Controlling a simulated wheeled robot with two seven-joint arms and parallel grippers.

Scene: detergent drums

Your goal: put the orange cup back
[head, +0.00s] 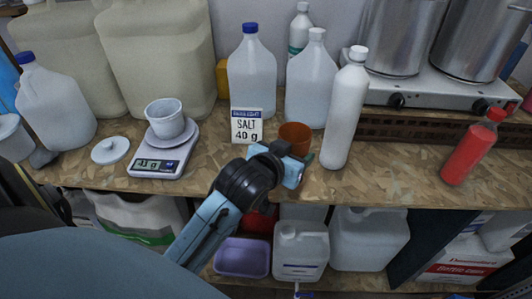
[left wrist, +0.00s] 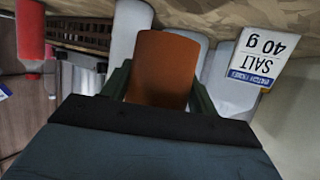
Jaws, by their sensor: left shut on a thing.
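An orange cup (head: 296,137) is at the front middle of the wooden shelf, beside a white salt card. In the left wrist view the orange cup (left wrist: 162,68) sits between the two dark green fingers. My left gripper (head: 299,162) is shut on the cup, its arm coming up from below. In the left wrist view the gripper (left wrist: 160,92) has a finger on each side of the cup. The head view does not clearly show whether the cup's base touches the shelf. My right gripper is in neither view.
A "SALT 40 g" card (head: 247,126) stands left of the cup. A tall white bottle (head: 345,110) is close on its right, with clear jugs (head: 313,82) behind. A scale (head: 164,155) bears a white cup (head: 164,117). The shelf right of the white bottle is partly clear.

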